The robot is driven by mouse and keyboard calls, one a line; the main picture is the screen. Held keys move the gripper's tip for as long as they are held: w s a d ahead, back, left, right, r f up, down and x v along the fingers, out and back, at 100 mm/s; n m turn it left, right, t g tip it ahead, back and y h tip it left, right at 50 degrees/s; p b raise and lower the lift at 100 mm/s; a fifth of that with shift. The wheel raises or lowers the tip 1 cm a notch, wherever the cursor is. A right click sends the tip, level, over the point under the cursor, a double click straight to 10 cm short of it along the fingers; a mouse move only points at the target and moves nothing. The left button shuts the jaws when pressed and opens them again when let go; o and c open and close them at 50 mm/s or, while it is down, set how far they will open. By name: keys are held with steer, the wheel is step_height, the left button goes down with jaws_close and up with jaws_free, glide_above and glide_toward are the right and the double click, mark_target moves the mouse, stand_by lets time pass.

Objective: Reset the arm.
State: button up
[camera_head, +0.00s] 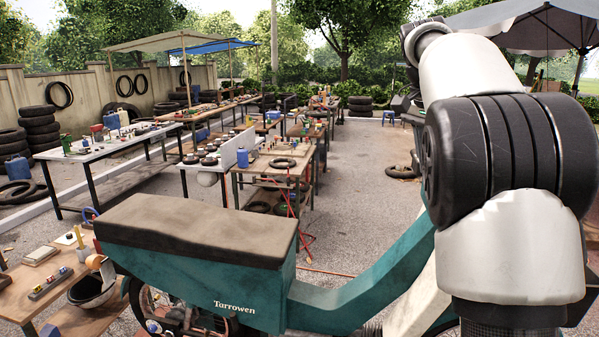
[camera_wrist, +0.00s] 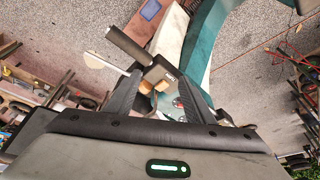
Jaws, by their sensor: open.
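My gripper (camera_wrist: 158,90) shows in the wrist view, with two dark fingers set apart and pointing up the picture. It is open, and I see nothing held between the fingers. Beyond the fingertips are a dark cylinder and small parts in front of a teal body (camera_wrist: 204,45); I cannot tell how far off they are. In the head view my white and black arm is raised and bent at the right, and my gripper is not visible there.
A teal scooter (camera_head: 235,290) with a brown seat (camera_head: 195,228) stands close in front. A wooden table (camera_head: 20,272) with small goods is at lower left. A white-topped table (camera_head: 105,148) and more stalls stand behind. Gravel ground (camera_head: 365,215) is clear in the middle.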

steer(key=s+a+f+n+t+y, duration=0.1)
steer(key=s+a+f+n, duration=0.3)
steer(key=s, duration=0.5)
steer(key=s+a+f+n+t+y, duration=0.1)
steer(key=s+a+f+n, duration=0.3)
steer(key=s, duration=0.6)
steer(key=s+a+f+n+t+y, duration=0.1)
steer(key=s+a+f+n, duration=0.4)
steer(key=s, duration=0.5)
steer(key=shift+a+f+t+y, duration=0.3)
steer(key=shift+a+f+t, duration=0.1)
steer(key=shift+a+f, duration=0.35)
steer(key=shift+d+f, duration=0.1)
